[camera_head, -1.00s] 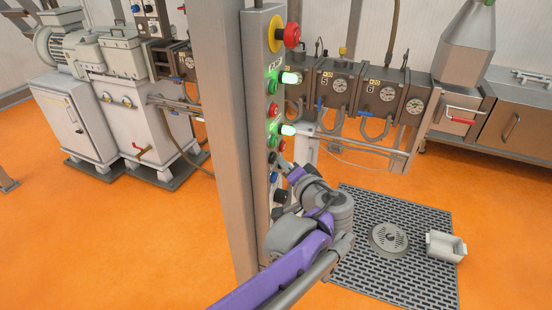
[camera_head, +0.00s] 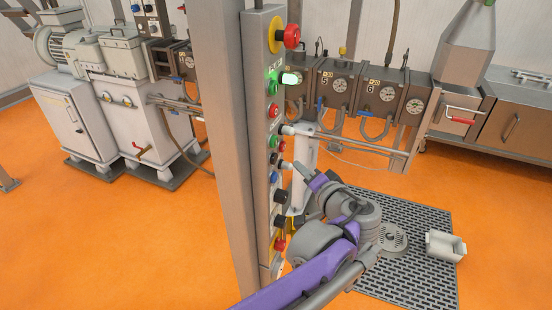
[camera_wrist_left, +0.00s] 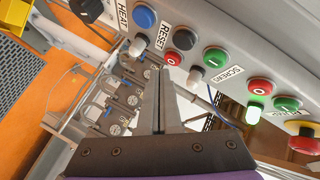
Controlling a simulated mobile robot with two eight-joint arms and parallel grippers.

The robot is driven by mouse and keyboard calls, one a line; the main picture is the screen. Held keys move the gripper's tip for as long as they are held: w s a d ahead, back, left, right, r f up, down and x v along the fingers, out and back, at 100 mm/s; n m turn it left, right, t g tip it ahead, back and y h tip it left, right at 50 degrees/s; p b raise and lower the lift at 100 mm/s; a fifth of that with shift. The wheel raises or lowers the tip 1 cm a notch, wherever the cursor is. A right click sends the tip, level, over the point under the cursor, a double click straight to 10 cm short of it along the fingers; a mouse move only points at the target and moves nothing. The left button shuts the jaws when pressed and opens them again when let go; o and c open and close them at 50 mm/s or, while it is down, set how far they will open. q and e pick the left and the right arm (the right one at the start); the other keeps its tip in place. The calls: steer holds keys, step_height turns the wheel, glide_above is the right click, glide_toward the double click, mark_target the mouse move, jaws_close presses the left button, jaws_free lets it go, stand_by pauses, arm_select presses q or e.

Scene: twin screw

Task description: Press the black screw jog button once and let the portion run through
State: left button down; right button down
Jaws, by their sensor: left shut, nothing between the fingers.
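The control panel (camera_head: 262,120) stands upright on the grey post. The black screw jog button (camera_head: 273,158) sits below the screws' green and red buttons; in the left wrist view the black button (camera_wrist_left: 186,40) is above the red stop button (camera_wrist_left: 173,58). The screws lamp (camera_head: 287,130) is pale and unlit; it also shows in the left wrist view (camera_wrist_left: 195,78). My left gripper (camera_head: 299,168) is shut and empty, just right of the panel, apparently clear of the button. Its closed fingers (camera_wrist_left: 160,78) point toward the button row. My right gripper is out of view.
A red emergency stop (camera_head: 291,36) and a lit green lamp (camera_head: 291,78) are higher on the panel. A blue reset button (camera_wrist_left: 145,16) is close to the black one. A floor grate (camera_head: 400,285) and a small pale bin (camera_head: 446,246) lie right.

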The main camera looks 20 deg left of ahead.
arm_select(q)
steer(key=shift+d, duration=1)
steer(key=shift+s+a, duration=0.1)
steer(key=s+a+f+n+g+h, duration=0.1)
steer(key=s+a+f+g+h, duration=0.25)
steer(key=s+f, duration=0.5)
steer(key=s+a+f+n+g+h, duration=0.1)
steer(key=s+a+f+g+h, duration=0.15)
steer(key=s+a+f, duration=0.4)
steer(key=s+d+f+h, duration=0.4)
steer(key=s+d+f, duration=0.1)
steer(key=s, duration=0.4)
steer(key=shift+f+n+t+h, duration=0.3)
steer(key=shift+f+n+t, duration=0.05)
steer(key=shift+n+t, duration=0.05)
steer(key=shift+d, duration=0.1)
